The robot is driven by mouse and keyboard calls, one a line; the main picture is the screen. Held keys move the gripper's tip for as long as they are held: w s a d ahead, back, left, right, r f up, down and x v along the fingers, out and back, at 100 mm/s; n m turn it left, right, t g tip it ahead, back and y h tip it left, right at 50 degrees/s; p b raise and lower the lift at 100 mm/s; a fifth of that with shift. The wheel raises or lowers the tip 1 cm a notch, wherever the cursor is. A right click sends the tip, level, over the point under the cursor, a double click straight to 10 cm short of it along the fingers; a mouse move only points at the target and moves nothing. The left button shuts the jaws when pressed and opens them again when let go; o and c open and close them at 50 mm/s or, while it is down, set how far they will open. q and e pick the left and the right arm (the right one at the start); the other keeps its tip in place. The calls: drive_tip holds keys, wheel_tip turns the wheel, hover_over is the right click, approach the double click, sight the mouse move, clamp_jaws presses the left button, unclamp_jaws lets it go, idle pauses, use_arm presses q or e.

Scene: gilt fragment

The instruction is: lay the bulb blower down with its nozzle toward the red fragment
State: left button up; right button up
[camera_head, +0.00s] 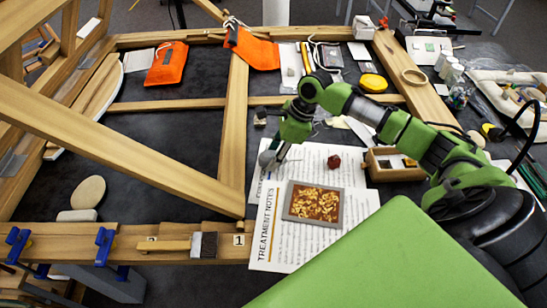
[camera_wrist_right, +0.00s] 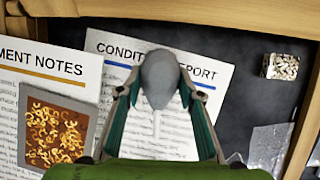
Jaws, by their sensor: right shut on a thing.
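My right gripper (camera_head: 274,152) is shut on the grey bulb blower (camera_head: 266,159), over the paper sheets. In the right wrist view the rounded grey bulb (camera_wrist_right: 160,78) sits between the fingertips. Its pale thin nozzle (camera_wrist_right: 156,124) points toward the bottom of that view, over the condition report sheet (camera_wrist_right: 200,68). Whether the blower touches the sheet is unclear. The small dark red fragment (camera_head: 334,161) lies on the paper to the right of the gripper in the head view; the wrist view does not show it. My left gripper is not in view.
A grey-framed panel with gilt flakes (camera_head: 313,204) lies on the treatment notes sheet (camera_head: 267,226) nearby. A wooden box (camera_head: 377,174) stands right of the fragment. Wooden frame beams (camera_head: 233,130) border the left side. Some bare paper lies between blower and fragment.

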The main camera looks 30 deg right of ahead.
drive_tip(key=shift+f, duration=0.85)
drive_tip(key=o, duration=1.1)
drive_tip(key=shift+f, duration=0.1)
drive_tip(key=b+v, duration=0.1)
drive_tip(key=v, duration=1.1)
